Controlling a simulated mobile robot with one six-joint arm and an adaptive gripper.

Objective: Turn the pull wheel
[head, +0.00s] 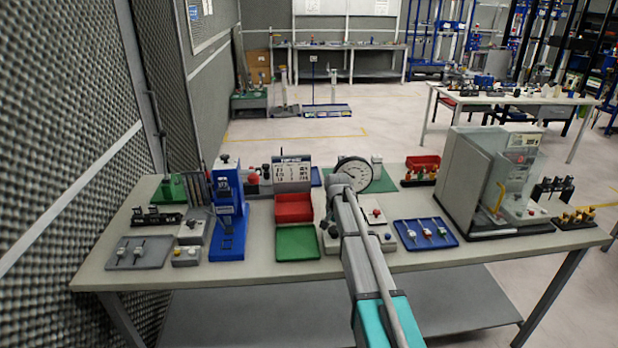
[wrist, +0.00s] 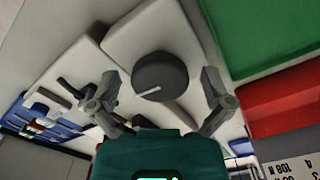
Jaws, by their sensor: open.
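A dark round wheel with a white pointer line (wrist: 161,76), which I take to be the pull wheel, sits on a pale plate or box (wrist: 145,28) in the wrist view. My gripper (wrist: 160,84) is open, with one finger on either side of the wheel and a visible gap to each. It appears empty; I cannot tell how far above the plate the fingertips are.
A green tray (head: 297,243) and red bin (head: 294,208) lie left of my arm. A blue tray (head: 425,233) and a large grey machine (head: 468,180) stand right. A dark lever (wrist: 75,91) is near one finger.

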